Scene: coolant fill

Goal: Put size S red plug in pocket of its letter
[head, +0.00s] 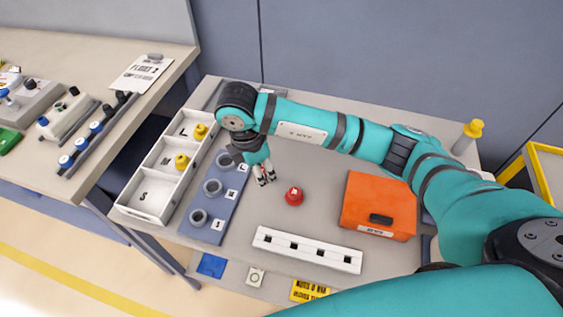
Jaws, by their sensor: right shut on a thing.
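My right gripper (265,179) is above the table, to the right of the blue block, with its fingers pointing down. It is shut on a small red thing, apparently a red plug (270,172), mostly hidden by the fingers; its size mark cannot be read. Another red plug (294,196) with a pale mark on top stands on the table just right of the gripper. The white tray (123,207) at the left has pockets lettered L, M and S. The S pocket (150,199) is empty. Yellow plugs sit in the L pocket (201,131) and the M pocket (182,161). My left gripper is out of view.
A blue block (203,234) with grey necks stands between tray and gripper. A white strip with dark square holes (307,250) and an orange case (377,206) lie in front and at right. A yellow-topped bottle (468,137) stands at the back right. A side bench (115,125) is at left.

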